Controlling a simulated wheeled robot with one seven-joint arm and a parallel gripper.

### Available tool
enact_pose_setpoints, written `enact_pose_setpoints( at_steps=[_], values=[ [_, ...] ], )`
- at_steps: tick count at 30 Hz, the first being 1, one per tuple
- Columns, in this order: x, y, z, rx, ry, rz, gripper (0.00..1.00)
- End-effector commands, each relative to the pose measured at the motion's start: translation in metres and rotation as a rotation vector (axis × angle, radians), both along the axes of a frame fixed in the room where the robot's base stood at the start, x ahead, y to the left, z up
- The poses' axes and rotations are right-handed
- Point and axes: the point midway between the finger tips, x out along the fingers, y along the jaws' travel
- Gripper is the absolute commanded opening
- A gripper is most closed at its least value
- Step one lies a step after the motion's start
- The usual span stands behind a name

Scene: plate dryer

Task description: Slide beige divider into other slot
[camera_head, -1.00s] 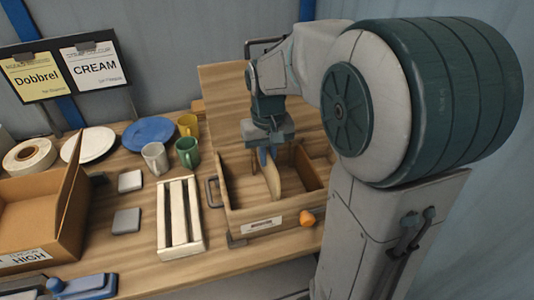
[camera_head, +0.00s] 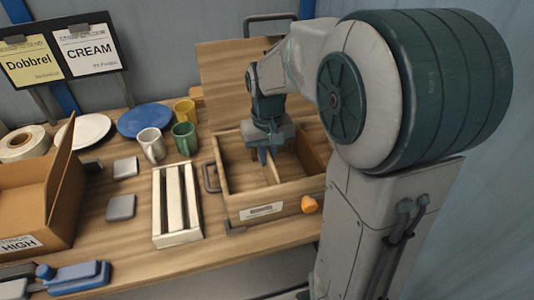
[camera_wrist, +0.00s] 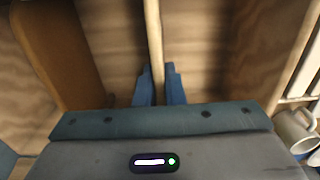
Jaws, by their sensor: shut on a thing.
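The wooden box (camera_head: 285,208) stands on the bench in the head view. My gripper (camera_head: 265,158) reaches down into it from above. The beige divider (camera_head: 264,183) is a thin upright panel inside the box, near the middle of its width. In the wrist view my two blue fingers (camera_wrist: 160,88) are shut on this beige divider (camera_wrist: 153,30), one on each side. A brown panel (camera_wrist: 58,45) stands to the left in the wrist view, apart from the fingers. The divider's lower edge and the slots are hidden, so its seating cannot be told.
A white slatted crate (camera_head: 176,238) stands left of the box. Green (camera_head: 184,138), white (camera_head: 150,145) and yellow (camera_head: 185,111) mugs stand behind it, with a blue plate (camera_head: 145,120). An orange knob (camera_head: 309,204) sits at the box's front right.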

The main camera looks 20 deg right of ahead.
Motion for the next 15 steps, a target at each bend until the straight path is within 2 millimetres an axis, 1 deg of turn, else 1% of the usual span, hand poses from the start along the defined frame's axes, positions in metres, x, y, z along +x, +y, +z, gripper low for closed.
enact_pose_setpoints(
  at_steps=[3,13,14,15],
  values=[
    [0.0001,0.0000,-0.0027,0.000,0.000,0.000,0.00],
    [0.0001,0.0000,-0.0027,0.000,-0.001,0.000,0.00],
    [0.0001,0.0000,-0.0027,0.000,-0.001,0.000,0.17],
    [0.0001,0.0000,-0.0027,0.000,-0.001,0.000,0.28]
  ],
)
